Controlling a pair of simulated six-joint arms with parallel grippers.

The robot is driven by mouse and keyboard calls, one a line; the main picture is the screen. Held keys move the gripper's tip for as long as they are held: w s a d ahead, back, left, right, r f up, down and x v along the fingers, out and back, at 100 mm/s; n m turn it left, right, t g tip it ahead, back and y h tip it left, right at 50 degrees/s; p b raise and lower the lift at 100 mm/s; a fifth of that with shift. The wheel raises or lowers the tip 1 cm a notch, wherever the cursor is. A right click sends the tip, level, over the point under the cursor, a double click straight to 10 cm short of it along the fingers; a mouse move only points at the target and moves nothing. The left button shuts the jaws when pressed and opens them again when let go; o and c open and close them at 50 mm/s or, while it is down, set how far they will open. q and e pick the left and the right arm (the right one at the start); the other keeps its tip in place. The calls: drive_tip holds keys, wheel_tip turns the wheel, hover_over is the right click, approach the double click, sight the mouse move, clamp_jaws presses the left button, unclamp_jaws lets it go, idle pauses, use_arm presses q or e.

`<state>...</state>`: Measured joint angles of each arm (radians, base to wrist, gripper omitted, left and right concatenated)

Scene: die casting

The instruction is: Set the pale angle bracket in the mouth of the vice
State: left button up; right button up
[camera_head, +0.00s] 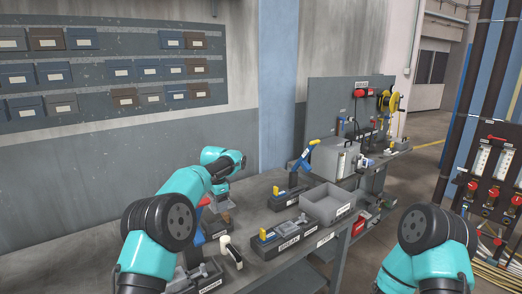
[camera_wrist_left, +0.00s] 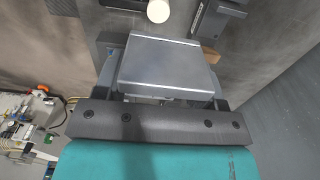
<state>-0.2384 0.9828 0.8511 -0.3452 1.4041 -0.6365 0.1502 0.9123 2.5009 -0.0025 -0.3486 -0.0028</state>
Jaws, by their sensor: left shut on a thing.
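My left gripper (camera_head: 218,203) is low over the left part of the bench, its fingers small and partly hidden by the arm in the head view. In the left wrist view my left gripper (camera_wrist_left: 163,80) is shut on a pale grey, flat-faced piece with a bent edge, the angle bracket (camera_wrist_left: 165,62). The bracket is hard to make out in the head view. A blue item (camera_head: 197,240) stands behind my left arm, partly hidden; I cannot tell whether it is the vice. My right arm shows at the lower right, its gripper out of frame.
A brown block (camera_head: 226,221) is close to my left gripper. A white-and-black tool (camera_head: 232,252), a dark labelled tray (camera_head: 287,237), a blue-and-yellow clamp (camera_head: 300,165) and a grey bin (camera_head: 326,204) occupy the bench. The wall stands close behind.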

use_arm(q)
drive_tip(key=s+d+r, duration=0.2)
drive_tip(key=s+d, duration=0.2)
drive_tip(key=d, duration=0.7)
drive_tip(key=s+d+r, duration=0.2)
drive_tip(key=s+d, duration=0.2)
drive_tip(key=d, duration=0.6)
drive_tip(key=s+d+r+n, duration=0.2)
drive_tip(key=s+d, duration=1.3)
drive_tip(key=d, duration=0.2)
drive_tip(key=shift+s+n, duration=0.2)
drive_tip(key=shift+n, duration=0.1)
